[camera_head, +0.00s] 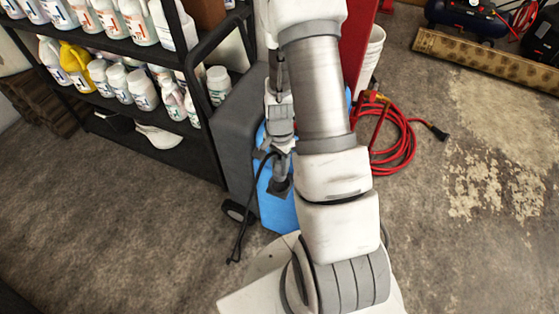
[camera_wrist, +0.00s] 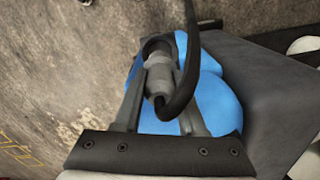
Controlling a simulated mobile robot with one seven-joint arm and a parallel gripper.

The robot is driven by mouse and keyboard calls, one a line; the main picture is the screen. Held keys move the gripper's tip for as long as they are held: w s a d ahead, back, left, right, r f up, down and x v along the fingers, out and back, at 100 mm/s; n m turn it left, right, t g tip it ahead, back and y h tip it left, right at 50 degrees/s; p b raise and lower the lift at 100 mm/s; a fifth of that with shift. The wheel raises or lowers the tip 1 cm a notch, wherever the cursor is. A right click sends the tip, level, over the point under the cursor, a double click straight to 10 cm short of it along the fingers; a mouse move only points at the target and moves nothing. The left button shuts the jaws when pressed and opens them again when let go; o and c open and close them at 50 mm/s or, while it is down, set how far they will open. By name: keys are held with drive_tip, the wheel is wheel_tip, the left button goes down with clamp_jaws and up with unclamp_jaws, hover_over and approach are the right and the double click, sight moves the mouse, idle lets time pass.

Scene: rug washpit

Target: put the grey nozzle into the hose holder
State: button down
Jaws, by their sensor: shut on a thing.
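My gripper (camera_wrist: 160,82) is shut on the grey nozzle (camera_wrist: 157,62), whose grey body sits between the two fingers in the wrist view. A black hose curls around the nozzle and runs off the top of that view. In the head view my gripper (camera_head: 279,150) hangs in front of the blue part (camera_head: 277,212) of a grey machine, and the black hose (camera_head: 241,232) trails down to the floor. A dark grey piece (camera_head: 279,187) shows just below my gripper against the blue. I cannot tell whether it is the hose holder. My arm hides part of the area.
The grey machine body (camera_head: 245,125) stands beside a black shelf (camera_head: 165,150) loaded with several bottles. A coiled red hose (camera_head: 398,150) and a white bucket (camera_head: 372,55) are to the right. A rolled rug (camera_head: 485,60) lies farther back. Floor at lower left is clear.

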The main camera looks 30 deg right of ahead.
sight(279, 175)
drive_tip(key=shift+f+b, duration=0.55)
drive_tip(key=shift+f, duration=0.6)
drive_tip(key=shift+f+b, duration=1.8)
drive_tip(key=shift+f, duration=0.05)
drive_tip(key=shift+c, duration=2)
unclamp_jaws()
wheel_tip(279, 175, up, 18)
drive_tip(key=p, duration=0.3)
drive_tip(key=shift+f, duration=0.25)
